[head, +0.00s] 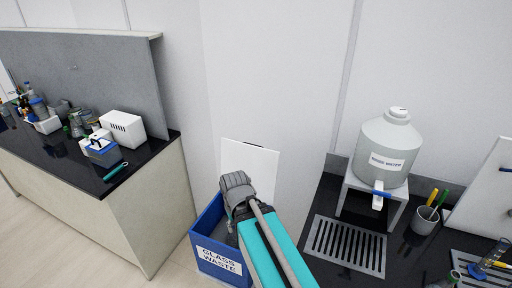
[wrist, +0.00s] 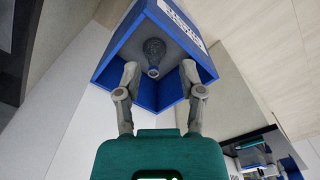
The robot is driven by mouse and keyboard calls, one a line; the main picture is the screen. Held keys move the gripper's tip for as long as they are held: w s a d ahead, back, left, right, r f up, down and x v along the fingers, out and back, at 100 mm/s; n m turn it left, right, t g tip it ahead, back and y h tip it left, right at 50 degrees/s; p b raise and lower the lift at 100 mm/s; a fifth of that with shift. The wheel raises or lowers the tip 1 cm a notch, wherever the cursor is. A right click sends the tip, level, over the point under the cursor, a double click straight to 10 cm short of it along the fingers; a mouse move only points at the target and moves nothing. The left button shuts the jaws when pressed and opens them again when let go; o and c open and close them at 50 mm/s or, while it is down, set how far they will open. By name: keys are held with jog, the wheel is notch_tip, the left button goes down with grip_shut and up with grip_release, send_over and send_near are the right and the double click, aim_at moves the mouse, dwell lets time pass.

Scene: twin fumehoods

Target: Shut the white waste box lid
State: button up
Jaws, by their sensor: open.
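The blue waste box (head: 206,222), labelled "GLASS WASTE", stands on the floor between the two benches. Its white lid (head: 246,160) stands open, upright at the back of the box near the wall. In the head view my arm covers part of the box and lid, and I cannot make out my gripper's fingers. In the wrist view my gripper (wrist: 159,70) is open with its fingers apart, over the blue box (wrist: 120,62). A grey bulb-shaped piece of glassware (wrist: 153,54) shows inside the box between the fingers. I cannot clearly pick out the lid there.
The right bench carries a large water carboy (head: 385,148) on a white stand, a drain grate (head: 346,246) and a pen cup (head: 425,220). The left bench (head: 150,200) holds a white device (head: 122,126) and bottles. Bench sides flank the box closely.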

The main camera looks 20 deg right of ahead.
jog(key=shift+w+d, duration=0.1)
jog(key=w+d+r+m+t+y+b, duration=0.2)
jog(key=w+d+m+t+y, duration=0.15)
jog(key=w, duration=0.65)
jog(key=w+d+r+m+t+y+b, duration=0.1)
jog(key=w+d+r+m+t+y, duration=0.3)
jog(key=w, duration=0.6)
jog(key=w+d+r+m+t+y+b, duration=0.1)
jog(key=w+d+r+m+t, duration=0.25)
jog(key=d, duration=0.45)
jog(key=w+d+r+m+t+y+b, duration=0.1)
jog(key=w+d+r+m+t+y, duration=0.15)
jog(key=w+d+m, duration=0.35)
jog(key=s+d+f+m+t+y+b, duration=0.1)
jog(key=s+d+f+m+y+b, duration=0.1)
jog(key=f+b, duration=0.4)
jog(key=s+d+f+m+t+y+b, duration=0.1)
jog(key=d+f+m+b, duration=0.4)
jog(key=b, duration=1.1)
notch_tip(320, 180, down, 2)
jog(key=s+m+y, duration=0.1)
jog(key=m, duration=0.1)
jog(key=shift+s+d+f+m+y, duration=0.2)
jog(key=shift+f+m+y, duration=0.1)
jog(key=shift+y, duration=0.1)
